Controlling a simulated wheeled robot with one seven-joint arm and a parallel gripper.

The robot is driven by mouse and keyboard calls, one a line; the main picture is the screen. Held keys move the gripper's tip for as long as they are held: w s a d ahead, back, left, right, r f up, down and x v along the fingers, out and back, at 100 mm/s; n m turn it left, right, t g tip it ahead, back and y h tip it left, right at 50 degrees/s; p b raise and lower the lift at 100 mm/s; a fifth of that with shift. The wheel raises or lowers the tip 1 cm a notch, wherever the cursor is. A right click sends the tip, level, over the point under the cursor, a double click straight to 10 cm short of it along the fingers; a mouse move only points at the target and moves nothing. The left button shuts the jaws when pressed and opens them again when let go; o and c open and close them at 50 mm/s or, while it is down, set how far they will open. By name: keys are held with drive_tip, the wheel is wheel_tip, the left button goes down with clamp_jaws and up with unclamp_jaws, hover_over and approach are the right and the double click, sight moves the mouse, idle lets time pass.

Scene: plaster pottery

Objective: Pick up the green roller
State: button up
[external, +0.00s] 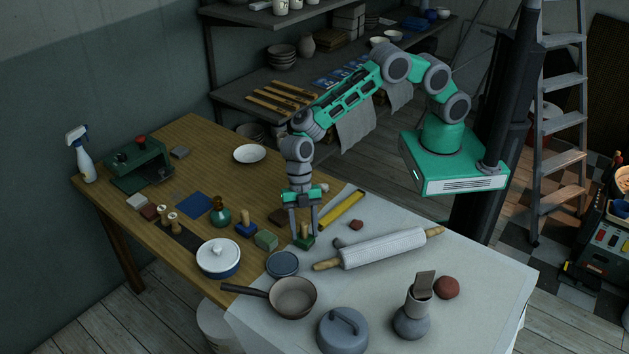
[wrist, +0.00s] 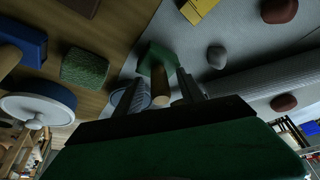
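A green block with an upright wooden handle, which looks like the green roller (external: 306,242), stands at the edge of the pale cloth on the table. My gripper (external: 304,231) points down over it with a finger on each side of the handle. In the wrist view the green roller (wrist: 158,57) shows beyond the fingertips, its wooden handle between the two fingers of my gripper (wrist: 157,84). Gaps show between handle and fingers, so the gripper looks open. The handle's lower part and part of the block are hidden by the fingers.
A blue block with a handle (external: 245,229) and a green textured block (external: 265,240) stand close on the left. A blue round dish (external: 283,264) and a pan (external: 292,297) are in front. A large rolling pin (external: 385,248) and a yellow bar (external: 341,210) lie to the right.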

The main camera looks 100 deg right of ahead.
clamp_jaws()
drive_tip(key=shift+r, duration=0.15)
idle(0.5)
